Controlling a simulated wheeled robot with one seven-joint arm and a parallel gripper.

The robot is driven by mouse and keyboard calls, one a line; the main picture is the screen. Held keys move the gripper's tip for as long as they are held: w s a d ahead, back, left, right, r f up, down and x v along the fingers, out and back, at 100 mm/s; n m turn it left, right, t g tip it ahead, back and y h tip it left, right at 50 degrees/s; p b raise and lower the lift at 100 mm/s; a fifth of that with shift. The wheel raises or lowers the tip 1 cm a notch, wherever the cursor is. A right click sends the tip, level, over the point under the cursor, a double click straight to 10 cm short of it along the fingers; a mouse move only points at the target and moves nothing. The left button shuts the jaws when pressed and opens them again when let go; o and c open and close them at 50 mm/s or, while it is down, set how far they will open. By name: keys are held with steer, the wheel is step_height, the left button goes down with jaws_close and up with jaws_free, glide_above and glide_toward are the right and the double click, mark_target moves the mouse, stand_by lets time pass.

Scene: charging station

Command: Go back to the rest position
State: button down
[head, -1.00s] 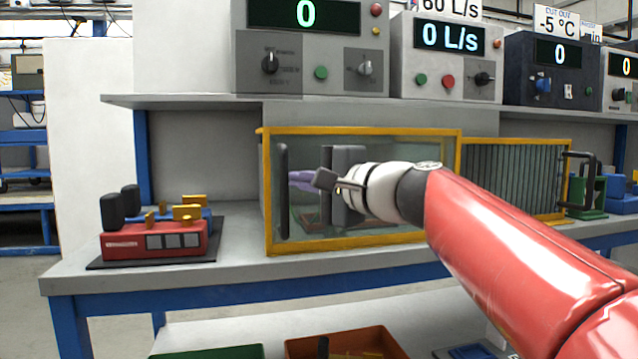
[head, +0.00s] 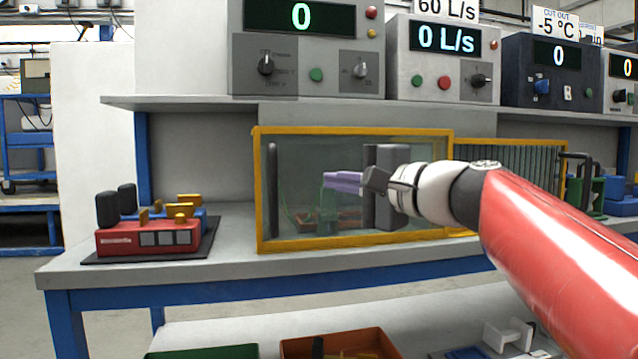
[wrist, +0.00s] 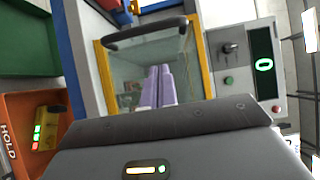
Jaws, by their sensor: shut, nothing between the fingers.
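My gripper (head: 343,182) has purple fingers. It is in front of the yellow-framed glass door (head: 300,243) of the chamber on the bench, with the fingers pointing left in the head view. In the wrist view my gripper (wrist: 158,86) shows its two purple fingers side by side and closed together, with nothing between them. The yellow-framed chamber also shows ahead of it in the wrist view (wrist: 104,80). Whether the fingers touch the glass cannot be told.
A red and blue device (head: 150,238) with black knobs sits at the bench's left end. An orange bin (head: 340,345) is on the lower shelf. Control boxes with displays (head: 305,50) stand on the upper shelf. A second yellow-framed unit (head: 510,146) with a dark handle is at right.

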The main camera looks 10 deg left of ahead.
steer(key=s+d+f+n+g+h+p, duration=0.1)
steer(key=s+d+f+n+h+p, duration=0.1)
steer(key=s+d+f, duration=0.4)
steer(key=s+d+f+n+g+h+p, duration=0.2)
steer(key=s+d+f+h+p, duration=0.3)
steer(key=s+f, duration=0.4)
steer(key=s+d+f+n+g+h+p, duration=0.2)
steer(key=s+d+f+h, duration=0.5)
steer(key=f, duration=0.5)
steer(key=shift+s+d+f+n+p, duration=0.2)
steer(key=shift+d+n+p, duration=0.25)
steer(key=shift+n+p, duration=0.4)
